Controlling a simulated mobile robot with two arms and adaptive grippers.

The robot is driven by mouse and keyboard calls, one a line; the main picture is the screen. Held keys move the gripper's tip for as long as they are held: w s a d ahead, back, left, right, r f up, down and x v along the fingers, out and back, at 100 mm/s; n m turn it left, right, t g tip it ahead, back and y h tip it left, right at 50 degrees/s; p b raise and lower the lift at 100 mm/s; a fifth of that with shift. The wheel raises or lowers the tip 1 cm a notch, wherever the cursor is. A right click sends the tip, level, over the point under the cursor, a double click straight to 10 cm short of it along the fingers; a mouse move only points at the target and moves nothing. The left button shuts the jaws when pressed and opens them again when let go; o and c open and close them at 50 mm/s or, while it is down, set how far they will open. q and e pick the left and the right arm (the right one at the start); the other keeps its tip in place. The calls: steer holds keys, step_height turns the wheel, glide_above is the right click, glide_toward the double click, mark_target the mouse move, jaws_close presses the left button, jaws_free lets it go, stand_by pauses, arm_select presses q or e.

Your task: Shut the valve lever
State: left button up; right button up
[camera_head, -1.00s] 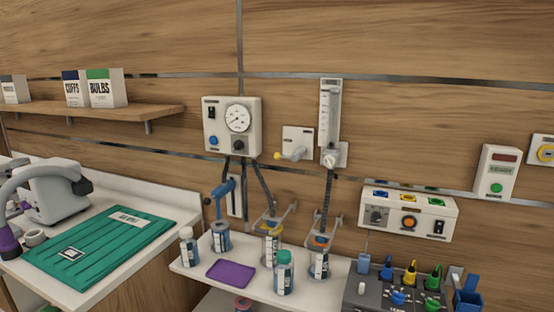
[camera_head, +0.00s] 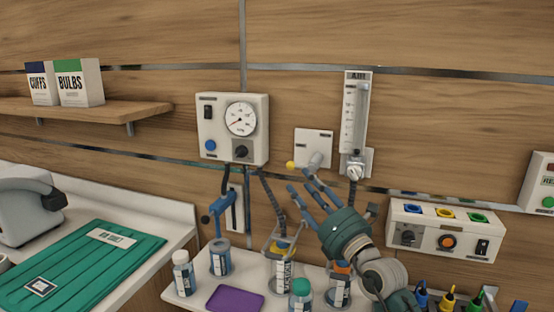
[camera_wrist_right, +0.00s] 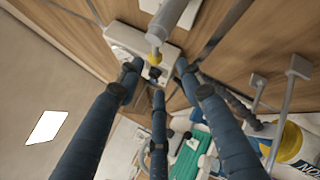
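The valve lever (camera_head: 303,164) is a short grey arm with a yellow knob. It sticks out to the left from a pale wall plate (camera_head: 313,140), between the gauge box and the flow tube. In the right wrist view the yellow knob (camera_wrist_right: 157,57) shows between the fingers, at the end of a grey shaft. My right gripper (camera_head: 300,187) is open and empty, its blue-grey fingers spread just below the lever. I cannot tell whether a fingertip touches it. My left gripper is out of view.
The gauge box (camera_head: 232,155) is left of the lever and the flow tube (camera_head: 354,112) right of it. Bottles, including a teal-capped one (camera_head: 300,296), stand on the ledge below. A socket panel (camera_head: 443,250) is at the right. The wall above the plate is clear.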

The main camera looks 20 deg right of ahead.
mark_target(293, 165)
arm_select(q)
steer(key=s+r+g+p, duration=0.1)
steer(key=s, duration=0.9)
arm_select(e)
steer(key=x, duration=0.2)
steer(key=r+x, duration=0.1)
steer(key=x, duration=0.1)
steer(key=p+x, duration=0.1)
steer(key=x, duration=0.2)
steer(key=shift+s+d+r, duration=0.1)
steer(key=shift+s+r, duration=0.15)
steer(key=shift+s, duration=0.05)
steer(key=shift+w+r, duration=0.25)
steer(key=shift+w, duration=0.45)
steer(key=c, duration=0.5)
jaws_close()
steer(key=n+g+p, duration=0.1)
steer(key=p, duration=0.2)
steer(key=shift+f+p, duration=0.2)
steer(key=shift+p, duration=0.15)
steer(key=shift+f+n, duration=0.2)
steer(key=shift+n, duration=0.1)
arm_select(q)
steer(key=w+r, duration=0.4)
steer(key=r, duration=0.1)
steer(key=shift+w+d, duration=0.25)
arm_select(e)
steer(key=shift+f, duration=0.3)
